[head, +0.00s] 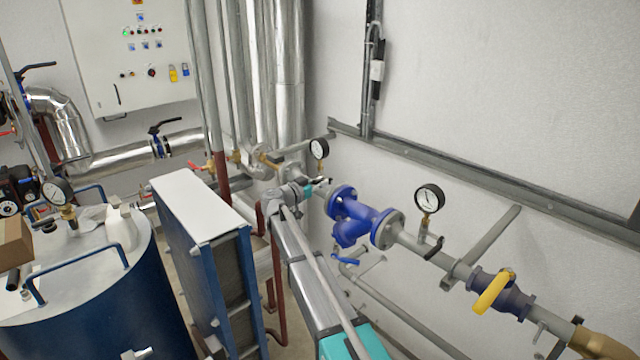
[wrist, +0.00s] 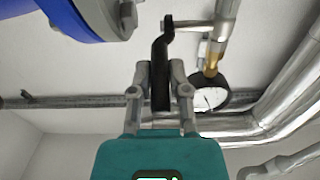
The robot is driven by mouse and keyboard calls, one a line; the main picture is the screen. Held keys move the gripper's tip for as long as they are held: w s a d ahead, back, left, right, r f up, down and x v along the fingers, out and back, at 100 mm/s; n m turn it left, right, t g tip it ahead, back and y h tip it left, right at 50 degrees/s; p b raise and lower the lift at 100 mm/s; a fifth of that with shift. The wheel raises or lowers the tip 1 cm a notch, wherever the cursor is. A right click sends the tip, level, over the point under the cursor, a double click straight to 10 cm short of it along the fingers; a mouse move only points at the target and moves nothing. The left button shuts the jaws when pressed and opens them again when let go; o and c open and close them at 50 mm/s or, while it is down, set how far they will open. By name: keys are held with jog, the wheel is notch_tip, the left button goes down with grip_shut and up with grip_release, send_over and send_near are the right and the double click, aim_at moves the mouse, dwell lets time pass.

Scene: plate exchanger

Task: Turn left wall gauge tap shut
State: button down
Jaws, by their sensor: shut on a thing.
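The left wall gauge (head: 319,149) has a round white dial with a black rim. It also shows in the wrist view (wrist: 210,97), right of my gripper. Its tap has a black cranked lever (wrist: 162,50), attached at its upper end to a grey stub off the gauge pipe. My gripper (wrist: 160,78) is shut on the lower part of this lever, one finger on each side. In the head view my gripper (head: 325,184) is just below the left gauge, and the lever is too small and covered to make out.
A blue flanged valve (head: 355,216) sits close to the right of my gripper; a blue flanged body (wrist: 85,15) shows upper left in the wrist view. A second gauge (head: 429,198) with its own black tap lever (head: 434,247) is further right. A plate exchanger (head: 198,215) stands left of my arm.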

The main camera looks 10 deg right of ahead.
jog(key=shift+f+b, duration=0.2)
jog(key=shift+b, duration=0.2)
jog(key=shift+a+f+h+b, duration=0.1)
jog(key=shift+f+h+b, duration=0.2)
jog(key=shift+b, duration=0.45)
jog(key=f+t+h+b, duration=0.1)
jog(key=t+h+b, duration=0.1)
jog(key=b, duration=0.3)
jog(key=shift+s, duration=0.1)
jog(key=shift+b, duration=0.3)
jog(key=shift+a, duration=0.1)
jog(key=c, duration=0.6)
grip_release()
jog(key=shift+r+p, duration=0.4)
jog(key=shift+p, duration=0.55)
